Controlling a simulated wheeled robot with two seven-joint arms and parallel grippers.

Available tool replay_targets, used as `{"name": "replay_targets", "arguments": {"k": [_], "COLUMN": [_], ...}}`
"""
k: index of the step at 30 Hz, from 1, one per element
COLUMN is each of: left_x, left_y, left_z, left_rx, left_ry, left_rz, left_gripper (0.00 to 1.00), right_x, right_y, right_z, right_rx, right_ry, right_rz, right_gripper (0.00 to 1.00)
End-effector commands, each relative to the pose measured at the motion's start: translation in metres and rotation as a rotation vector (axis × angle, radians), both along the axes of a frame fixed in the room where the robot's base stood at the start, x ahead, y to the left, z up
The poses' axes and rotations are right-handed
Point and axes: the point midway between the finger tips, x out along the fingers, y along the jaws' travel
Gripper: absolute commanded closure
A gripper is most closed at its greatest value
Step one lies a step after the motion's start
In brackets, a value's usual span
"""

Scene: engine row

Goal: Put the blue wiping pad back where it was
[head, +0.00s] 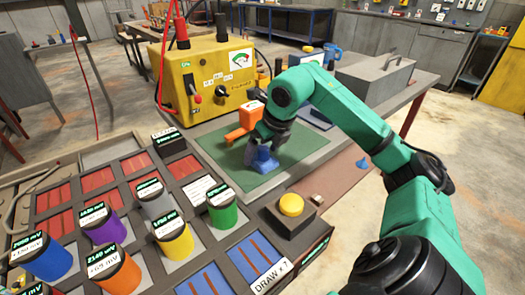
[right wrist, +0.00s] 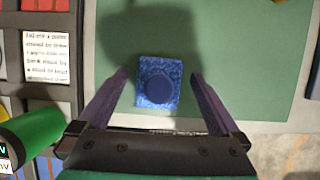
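The blue wiping pad (head: 262,163) sits on the green mat (head: 213,148). In the right wrist view the pad (right wrist: 147,98) is a square, speckled blue block with a round dark blue knob on top. My right gripper (head: 263,146) is above the pad, pointing down. In the right wrist view its two fingers (right wrist: 160,75) are apart, one on each side of the pad, with a gap on both sides. They do not grip it. In the head view the gripper partly hides the pad. My left gripper is not in view.
A rack with several coloured cylinders, including a green one (head: 222,208), stands at the left front. A yellow button (head: 291,205) on a dark box is near the mat's front edge. A yellow meter box (head: 205,80) and a grey toolbox (head: 375,78) stand behind.

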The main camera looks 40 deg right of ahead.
Motion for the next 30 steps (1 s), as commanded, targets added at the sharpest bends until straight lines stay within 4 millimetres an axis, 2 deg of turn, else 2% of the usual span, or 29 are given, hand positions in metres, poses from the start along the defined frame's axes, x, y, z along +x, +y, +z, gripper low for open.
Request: {"name": "replay_targets", "arguments": {"k": [5, 7, 15, 18, 22, 30], "left_x": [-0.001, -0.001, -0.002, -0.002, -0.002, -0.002], "left_y": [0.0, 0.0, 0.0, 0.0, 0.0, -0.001], "left_z": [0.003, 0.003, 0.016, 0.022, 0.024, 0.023], "left_rx": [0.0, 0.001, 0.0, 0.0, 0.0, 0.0], "left_ry": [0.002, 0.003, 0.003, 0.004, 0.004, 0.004], "left_rz": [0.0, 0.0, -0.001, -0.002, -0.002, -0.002], "left_gripper": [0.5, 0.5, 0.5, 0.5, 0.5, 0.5], "right_x": [0.0, -0.004, -0.031, -0.04, -0.045, -0.046], "right_y": [0.0, 0.0, 0.0, 0.001, 0.001, 0.001], "right_z": [0.005, 0.014, 0.084, 0.103, 0.114, 0.113], "right_rx": [0.0, -0.002, -0.003, -0.001, -0.001, 0.0], "right_ry": [-0.002, -0.004, -0.004, -0.003, -0.002, 0.0], "right_rz": [0.0, 0.0, -0.001, 0.0, 0.0, 0.0], "right_gripper": [0.0, 0.0, 0.0, 0.0, 0.0, 0.0]}}
